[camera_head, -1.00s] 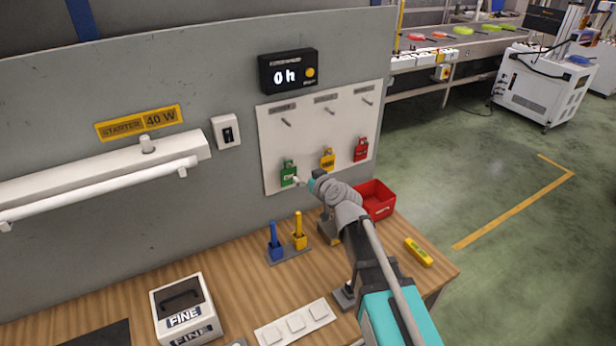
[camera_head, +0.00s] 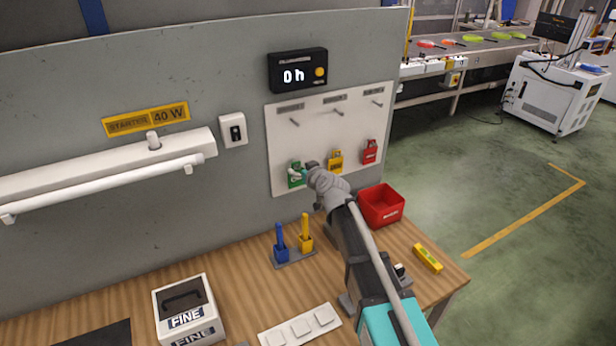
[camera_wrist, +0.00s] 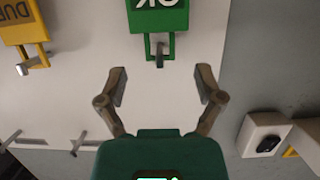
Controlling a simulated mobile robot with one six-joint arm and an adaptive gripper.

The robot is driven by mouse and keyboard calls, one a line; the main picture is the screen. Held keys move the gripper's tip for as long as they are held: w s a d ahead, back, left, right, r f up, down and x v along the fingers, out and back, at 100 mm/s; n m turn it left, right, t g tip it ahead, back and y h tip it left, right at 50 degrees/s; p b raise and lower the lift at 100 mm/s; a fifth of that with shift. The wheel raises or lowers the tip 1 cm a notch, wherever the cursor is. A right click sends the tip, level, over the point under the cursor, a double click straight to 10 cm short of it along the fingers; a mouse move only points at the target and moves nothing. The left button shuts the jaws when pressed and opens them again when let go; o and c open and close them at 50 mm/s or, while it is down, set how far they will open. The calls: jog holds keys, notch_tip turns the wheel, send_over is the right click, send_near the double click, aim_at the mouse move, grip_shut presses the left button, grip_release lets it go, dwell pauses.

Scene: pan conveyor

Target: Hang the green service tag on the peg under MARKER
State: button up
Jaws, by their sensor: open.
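The green tag (camera_head: 296,182) hangs low on the white board at its left. It also shows at the top of the wrist view (camera_wrist: 158,18), upside down, with its loop around a small peg. My gripper (camera_wrist: 162,86) is open and empty, its two fingers apart just short of the loop. In the head view my gripper (camera_head: 304,172) is at the upper part of the tag and partly hides it. Three bare pegs, left (camera_head: 294,122), middle (camera_head: 338,112) and right (camera_head: 377,102), stick out below grey labels whose words are too small to read.
A yellow tag (camera_head: 336,162) and a red tag (camera_head: 370,152) hang to the right of the green one. A red bin (camera_head: 381,207), a blue and yellow tool holder (camera_head: 294,257) and a yellow level (camera_head: 427,258) are on the bench. A wall switch (camera_head: 233,130) is left of the board.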

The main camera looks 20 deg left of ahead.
aim_at(296, 163)
jog(key=shift+b+x, duration=0.55)
jog(key=shift+x, duration=1.9)
grip_shut()
jog(key=shift+r+p, duration=0.6)
jog(key=shift+s+d, duration=0.1)
jog(key=shift+s, duration=0.05)
jog(key=s+d, duration=0.4)
jog(key=d, duration=0.1)
jog(key=shift+s, duration=0.2)
dwell(0.4)
